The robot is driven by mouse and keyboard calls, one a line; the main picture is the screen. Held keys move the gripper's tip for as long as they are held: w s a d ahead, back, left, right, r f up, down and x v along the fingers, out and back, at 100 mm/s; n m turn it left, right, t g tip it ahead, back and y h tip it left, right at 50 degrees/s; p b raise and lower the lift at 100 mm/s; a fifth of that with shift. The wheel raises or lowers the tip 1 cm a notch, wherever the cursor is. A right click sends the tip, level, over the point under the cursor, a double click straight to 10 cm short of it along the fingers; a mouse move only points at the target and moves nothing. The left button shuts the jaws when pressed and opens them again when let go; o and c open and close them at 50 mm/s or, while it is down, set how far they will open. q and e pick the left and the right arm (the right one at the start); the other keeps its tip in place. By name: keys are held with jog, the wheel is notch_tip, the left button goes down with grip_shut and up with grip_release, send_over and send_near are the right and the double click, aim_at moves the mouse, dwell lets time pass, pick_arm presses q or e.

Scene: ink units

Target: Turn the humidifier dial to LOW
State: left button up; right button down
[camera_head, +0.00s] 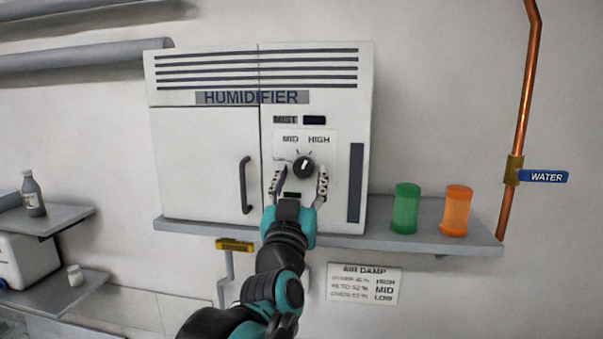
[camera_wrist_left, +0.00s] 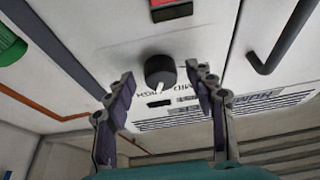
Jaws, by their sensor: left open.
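The humidifier (camera_head: 205,150) is a white cabinet standing on a grey shelf. Its black round dial (camera_head: 303,168) sits on a light panel with MID and HIGH printed above it; a LOW label is not readable. The dial's white mark points roughly up, toward the space between MID and HIGH. My left gripper (camera_head: 300,180) is open in front of the panel, one finger to each side of the dial. In the left wrist view the dial (camera_wrist_left: 160,71) shows between the spread fingertips (camera_wrist_left: 160,84), with a visible gap on both sides.
A black door handle (camera_head: 244,185) stands out left of the dial. A green jar (camera_head: 405,208) and an orange jar (camera_head: 456,211) stand on the shelf (camera_head: 480,240) to the right. An AIR DAMP sign (camera_head: 364,284) hangs below. A copper pipe (camera_head: 523,100) runs down the right wall.

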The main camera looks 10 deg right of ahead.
pick_arm(q)
jog(key=shift+r, duration=0.1)
jog(key=c, duration=1.2)
jog(key=shift+o, duration=0.2)
jog(key=shift+n, duration=0.5)
jog(key=n+y, duration=0.2)
jog(key=n, duration=0.1)
jog(key=n+y, duration=0.1)
jog(key=n, duration=0.1)
jog(key=shift+d+p, duration=0.3)
jog(key=n+y, duration=0.1)
jog(key=n, duration=0.1)
jog(key=n+y+p, duration=0.1)
jog(key=n, duration=0.2)
jog(key=n+y, duration=0.1)
jog(key=n, duration=0.1)
jog(key=shift+d+r+n+g+y+p, duration=0.2)
jog(key=shift+r+n+g+y+p, duration=0.1)
jog(key=shift+p, duration=0.05)
jog(key=n+p, duration=0.1)
jog(key=n, duration=0.1)
jog(key=n+g+y+p, duration=0.1)
jog(key=n, duration=0.1)
jog(key=n+g+p, duration=0.1)
jog(key=n, duration=0.2)
jog(key=shift+s+r, duration=0.1)
jog(key=shift+r, duration=0.2)
jog(key=shift+n+g+p, duration=0.8)
jog(key=shift+n+g, duration=0.2)
jog(key=shift+n, duration=0.8)
